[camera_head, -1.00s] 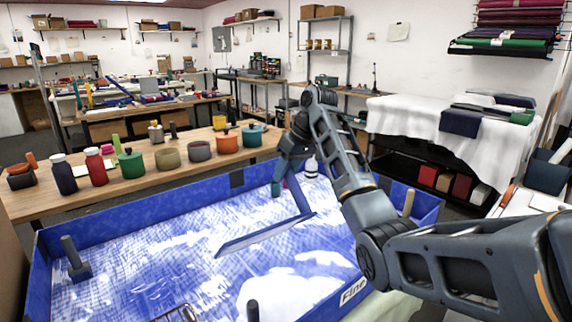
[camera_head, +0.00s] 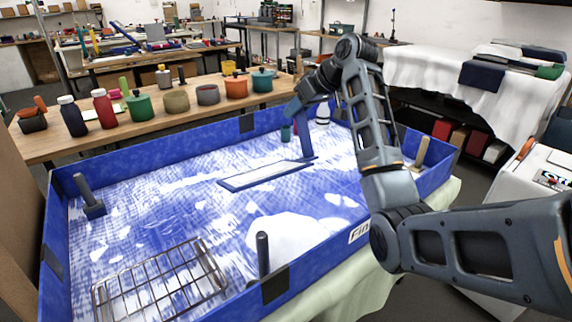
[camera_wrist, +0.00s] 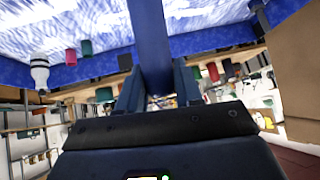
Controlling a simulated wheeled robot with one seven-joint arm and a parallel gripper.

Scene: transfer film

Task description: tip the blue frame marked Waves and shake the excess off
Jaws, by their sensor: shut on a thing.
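My gripper (camera_head: 296,110) is shut on the blue frame (camera_head: 262,174) by an upright bar at its right end. The frame's long, narrow outline slants over the white and blue tray (camera_head: 358,236), apparently just above its contents; I cannot tell whether it touches. In the wrist view the blue bar of the frame (camera_wrist: 150,40) runs between the fingers of my gripper (camera_wrist: 158,88). No Waves mark is legible on it. The tray's front wall carries a partly hidden label beginning "Fin".
A wire rack (camera_head: 160,282) lies at the tray's front left. Dark posts stand at its left (camera_head: 84,192) and front (camera_head: 263,253), with a wooden-handled one (camera_head: 420,154) at right. Pots and bottles line the wooden bench (camera_head: 150,137) behind. A white-draped table (camera_head: 440,75) stands back right.

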